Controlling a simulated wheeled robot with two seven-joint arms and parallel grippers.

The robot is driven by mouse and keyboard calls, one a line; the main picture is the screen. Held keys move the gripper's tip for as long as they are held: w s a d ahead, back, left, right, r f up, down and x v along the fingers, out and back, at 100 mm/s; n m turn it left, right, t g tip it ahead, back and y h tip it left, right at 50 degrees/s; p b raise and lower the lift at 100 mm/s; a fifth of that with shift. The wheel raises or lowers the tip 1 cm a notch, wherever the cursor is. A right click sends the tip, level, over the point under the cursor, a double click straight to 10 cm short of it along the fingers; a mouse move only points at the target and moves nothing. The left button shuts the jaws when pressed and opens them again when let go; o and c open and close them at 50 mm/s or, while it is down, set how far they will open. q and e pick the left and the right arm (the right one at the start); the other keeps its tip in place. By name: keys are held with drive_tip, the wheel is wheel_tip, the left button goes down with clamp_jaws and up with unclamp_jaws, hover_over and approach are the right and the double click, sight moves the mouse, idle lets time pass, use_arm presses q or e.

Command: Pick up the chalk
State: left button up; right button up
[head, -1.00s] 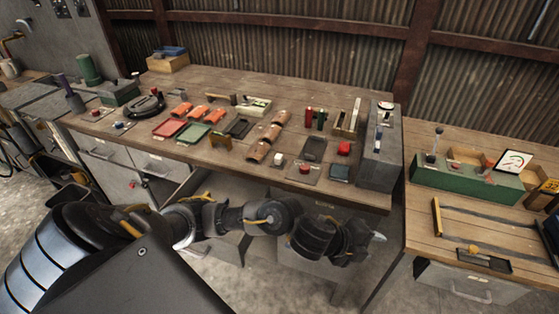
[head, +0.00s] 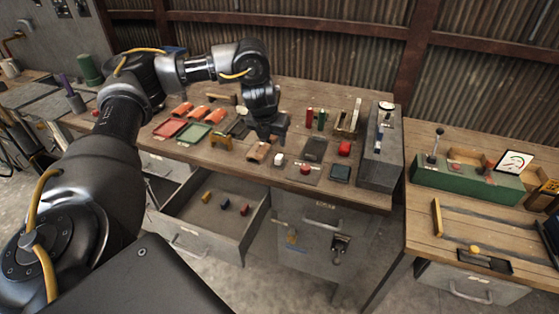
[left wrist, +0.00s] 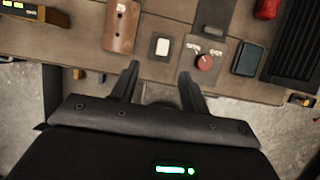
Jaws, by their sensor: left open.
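A small white block (head: 279,158) sits on a dark square plate near the bench's front edge. It also shows in the left wrist view (left wrist: 162,47), just beyond my fingertips. It may be the chalk, but I cannot tell it from a switch or button. My left gripper (head: 268,133) is above the front of the bench, open and empty. In the left wrist view my left gripper (left wrist: 159,72) has its fingers apart, with the white block ahead of the gap and not between them. My right gripper is not in view.
A brown curved piece (left wrist: 122,26) lies left of the white block, and a red knob (left wrist: 205,62) on a plate is to its right. A dark blue square (head: 340,172) lies farther right. Below, an open drawer (head: 184,232) holds several small coloured pieces.

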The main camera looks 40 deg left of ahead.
use_arm(q)
drive_tip(key=b, duration=0.2)
hover_over(279, 157)
drive_tip(key=s, duration=0.3)
drive_tip(key=f, duration=0.4)
drive_tip(key=shift+w+d+f, duration=0.2)
drive_tip(key=shift+d+f, duration=0.05)
drive_tip(key=shift+f, duration=0.05)
drive_tip(key=shift+w+f, duration=0.25)
drive_tip(key=shift+f, duration=0.1)
drive_tip(key=b+x, duration=0.1)
drive_tip(key=x, duration=0.4)
drive_tip(key=shift+f, duration=0.1)
drive_tip(key=shift+d, duration=0.1)
drive_tip(key=shift+c, duration=0.4)
clamp_jaws()
